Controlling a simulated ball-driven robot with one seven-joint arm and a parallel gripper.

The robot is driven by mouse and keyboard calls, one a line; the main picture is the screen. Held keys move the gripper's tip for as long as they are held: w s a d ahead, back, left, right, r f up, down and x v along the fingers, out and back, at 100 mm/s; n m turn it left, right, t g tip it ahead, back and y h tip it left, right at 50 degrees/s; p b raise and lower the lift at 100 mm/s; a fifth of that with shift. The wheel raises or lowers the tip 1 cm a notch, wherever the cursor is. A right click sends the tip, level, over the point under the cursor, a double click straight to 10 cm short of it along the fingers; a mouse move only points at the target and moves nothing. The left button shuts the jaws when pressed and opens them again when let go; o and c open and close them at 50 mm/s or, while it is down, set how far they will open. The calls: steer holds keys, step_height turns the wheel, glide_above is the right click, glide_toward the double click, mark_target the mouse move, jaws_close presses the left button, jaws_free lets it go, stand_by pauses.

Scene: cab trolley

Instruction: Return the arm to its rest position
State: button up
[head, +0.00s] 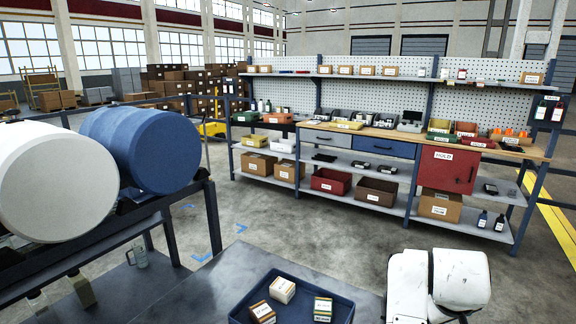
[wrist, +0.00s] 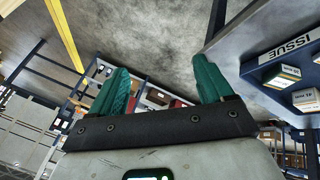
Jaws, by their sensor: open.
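My arm (head: 437,285) shows at the bottom right of the head view as white, scuffed links beside the blue tray. My gripper is outside the head view. In the wrist view my gripper (wrist: 160,88) has two green fingers set wide apart on a dark bar, with nothing between them. Beyond the fingers are bare grey floor and the workbench shelves, seen tilted.
A blue tray (head: 340,299) with three small boxes stands on the dark table at the front; its label reads ISSUE in the wrist view. A long workbench (head: 540,153) stands behind, across open floor (head: 290,215).

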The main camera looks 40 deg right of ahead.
steer(key=s+a+f+n+y, duration=0.2)
steer(key=a+f+n, duration=0.1)
steer(key=a+f, duration=0.6)
steer(key=s+a+f+n+y, duration=0.3)
steer(key=a+f, duration=0.7)
steer(key=a, duration=0.5)
steer(key=shift+a+f+y, duration=0.15)
steer(key=shift+f+y, duration=0.1)
steer(key=shift+y, duration=0.05)
steer(key=shift+w, duration=0.1)
